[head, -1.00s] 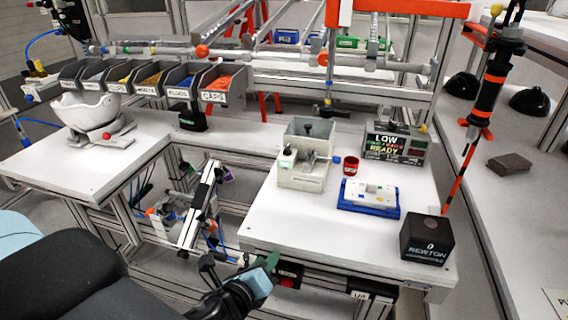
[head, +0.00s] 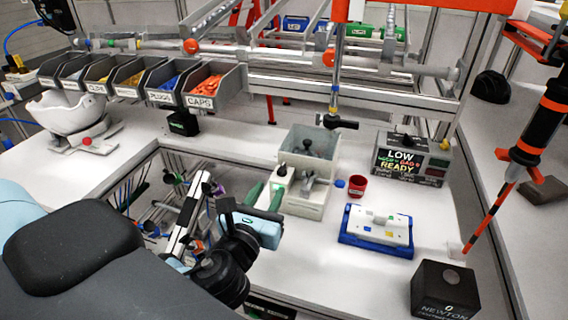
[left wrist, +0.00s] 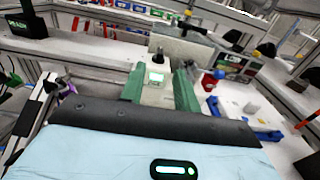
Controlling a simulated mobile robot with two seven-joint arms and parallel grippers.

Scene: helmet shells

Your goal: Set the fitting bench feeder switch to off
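The bench feeder (head: 305,202) is a pale grey unit with an open hopper behind it, standing on the white bench. At its left front is a small pale box (head: 281,183) with a green-lit face and a black knob (head: 281,170) on top. The left wrist view shows the lit box (left wrist: 155,78) and its upright black knob (left wrist: 158,57) ahead, between the finger lines. My left gripper (head: 266,195) has its green fingers apart, with nothing between them, close to the feeder's left front. Its fingers also show in the left wrist view (left wrist: 160,88). Contact cannot be told. My right gripper is out of view.
A red cup (head: 357,187) and a blue tray (head: 350,238) with a white block stand right of the feeder. A black Newton box (head: 444,290) is at the front right. A sign box (head: 412,158) stands behind. Labelled bins (head: 205,100) line the back left.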

